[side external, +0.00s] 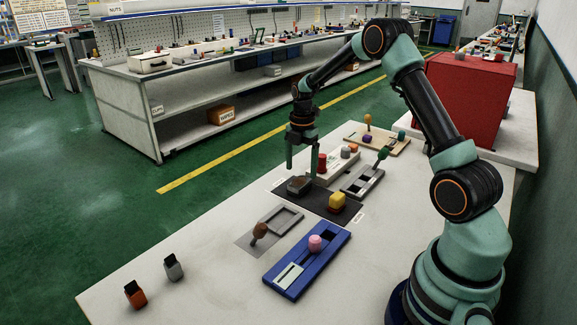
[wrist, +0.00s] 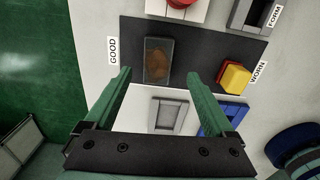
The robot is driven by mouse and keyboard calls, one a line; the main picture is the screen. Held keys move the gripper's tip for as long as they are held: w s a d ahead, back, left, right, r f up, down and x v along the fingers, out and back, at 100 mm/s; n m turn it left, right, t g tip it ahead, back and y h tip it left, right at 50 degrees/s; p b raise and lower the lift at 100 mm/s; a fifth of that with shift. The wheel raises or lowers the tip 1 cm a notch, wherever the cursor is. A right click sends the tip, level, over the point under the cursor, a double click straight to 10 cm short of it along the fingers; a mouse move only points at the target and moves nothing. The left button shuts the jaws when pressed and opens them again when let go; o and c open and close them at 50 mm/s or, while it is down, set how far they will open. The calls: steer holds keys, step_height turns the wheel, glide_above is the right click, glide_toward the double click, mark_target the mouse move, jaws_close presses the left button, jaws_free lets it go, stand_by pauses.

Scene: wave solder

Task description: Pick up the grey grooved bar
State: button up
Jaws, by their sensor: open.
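A grey block with a recessed brownish top (side external: 299,186), the closest match I see to the grey grooved bar, lies on the dark mat at its left end. In the wrist view the grey block (wrist: 151,72) lies by the GOOD label, in line with the space between my fingers. My gripper (side external: 301,173) is open and points down over the block, one finger to each side in the wrist view (wrist: 158,74). Nothing is held. I cannot tell whether the fingertips reach down beside the block.
A yellow block (side external: 337,201) sits on the mat's WORN end. A white base with a red knob (side external: 322,161) and a grey slotted fixture (side external: 362,182) stand behind. A grey tray (side external: 283,219) and a blue fixture (side external: 328,262) lie in front.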

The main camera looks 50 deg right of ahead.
mark_target(300, 181)
steer(key=shift+w+f, duration=0.2)
steer(key=shift+f, duration=2.45)
jaws_close()
